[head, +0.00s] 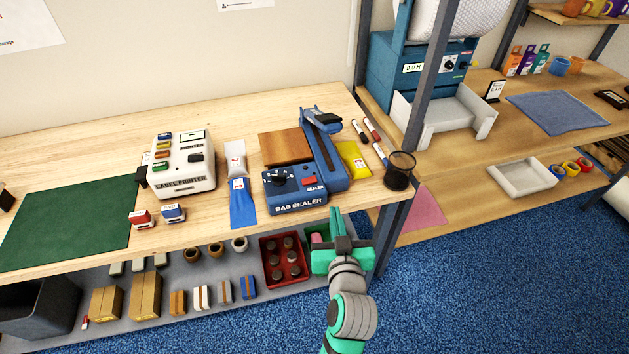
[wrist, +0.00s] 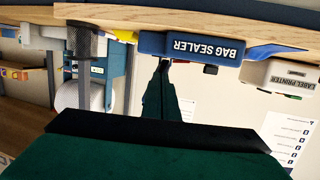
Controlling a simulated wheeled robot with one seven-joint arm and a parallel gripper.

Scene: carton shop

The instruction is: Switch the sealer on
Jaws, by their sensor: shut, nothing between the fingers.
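The blue bag sealer (head: 295,202) stands on the wooden bench near its right end, its labelled front facing me. A red switch (head: 309,182) and a black dial (head: 279,177) sit on its top panel; I cannot tell the switch's position. The sealer's raised arm extends behind them. My gripper (head: 337,218) is shut and empty, in front of and slightly right of the sealer, apart from it in the head view. In the wrist view, which is upside down, the sealer's front (wrist: 205,48) shows beyond my gripper (wrist: 163,66).
A label printer (head: 182,170) stands left of the sealer, with blue and white pouches between. A yellow pouch (head: 353,160), markers and a mesh cup (head: 400,171) are to its right. A rack post (head: 434,85) rises farther right. A lower shelf holds cartons and a red crate (head: 266,246).

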